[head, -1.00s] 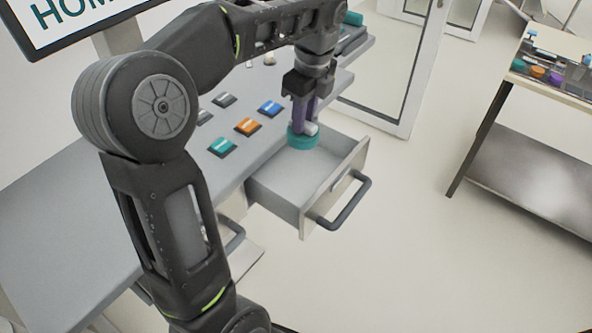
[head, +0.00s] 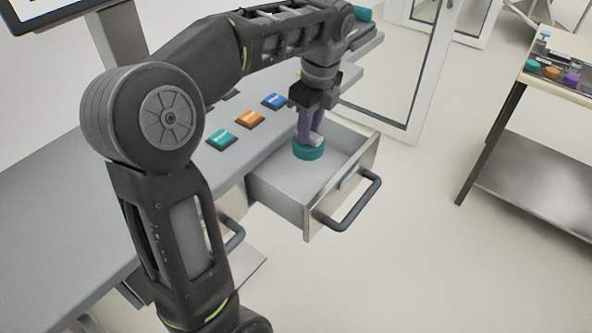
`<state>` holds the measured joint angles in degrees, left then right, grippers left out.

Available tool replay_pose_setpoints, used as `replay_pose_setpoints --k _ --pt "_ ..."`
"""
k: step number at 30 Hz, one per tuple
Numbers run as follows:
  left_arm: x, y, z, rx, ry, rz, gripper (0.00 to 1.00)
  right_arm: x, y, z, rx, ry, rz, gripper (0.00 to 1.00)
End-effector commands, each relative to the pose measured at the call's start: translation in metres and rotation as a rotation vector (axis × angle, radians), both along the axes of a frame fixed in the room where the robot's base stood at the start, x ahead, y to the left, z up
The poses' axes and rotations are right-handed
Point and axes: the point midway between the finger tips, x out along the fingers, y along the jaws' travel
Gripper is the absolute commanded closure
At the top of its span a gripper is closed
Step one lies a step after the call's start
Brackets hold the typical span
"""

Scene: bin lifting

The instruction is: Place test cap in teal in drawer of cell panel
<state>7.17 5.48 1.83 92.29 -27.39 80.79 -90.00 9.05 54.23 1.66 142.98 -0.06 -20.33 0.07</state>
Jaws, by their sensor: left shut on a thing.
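The teal test cap (head: 308,152) is a round disc at the far end of the open drawer (head: 283,192). My left gripper (head: 310,140) reaches down from above with its purple fingers shut on the cap's lighter top part. The cap is over or in the drawer; I cannot tell whether it touches the drawer floor. The drawer is pulled out from the grey cell panel (head: 60,215) and looks otherwise empty. My right gripper is not in view.
Teal (head: 221,139), orange (head: 250,118) and blue (head: 275,101) buttons sit on the panel top. The drawer handle (head: 348,205) sticks out at the front. A table (head: 548,75) with coloured caps stands at the right. Floor between is clear.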

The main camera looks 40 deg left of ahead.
Motion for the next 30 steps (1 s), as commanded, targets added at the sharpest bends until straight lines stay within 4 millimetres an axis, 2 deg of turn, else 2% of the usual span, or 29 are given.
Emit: replay_pose_setpoints --k 1,3,9,12,16,25,30 --pt "-0.001 0.0 -0.02 0.0 0.003 0.001 1.0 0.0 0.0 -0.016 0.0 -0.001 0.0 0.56" --pt "-0.001 0.0 -0.037 0.0 0.006 0.002 1.0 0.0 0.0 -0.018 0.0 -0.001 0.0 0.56" --pt "-0.001 0.0 -0.087 0.0 0.006 0.001 1.0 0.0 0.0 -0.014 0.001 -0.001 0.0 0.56" --pt "-0.001 0.0 -0.104 0.0 0.004 0.0 1.0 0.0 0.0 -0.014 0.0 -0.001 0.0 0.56" --pt "0.0 0.0 -0.115 0.0 0.002 0.0 1.0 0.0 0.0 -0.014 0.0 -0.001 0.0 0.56" --pt "0.0 0.001 -0.116 0.0 0.0 0.001 1.0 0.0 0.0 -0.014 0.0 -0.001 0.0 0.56" --pt "-0.001 0.017 -0.114 0.0 0.001 0.004 1.0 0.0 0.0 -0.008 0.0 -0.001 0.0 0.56"
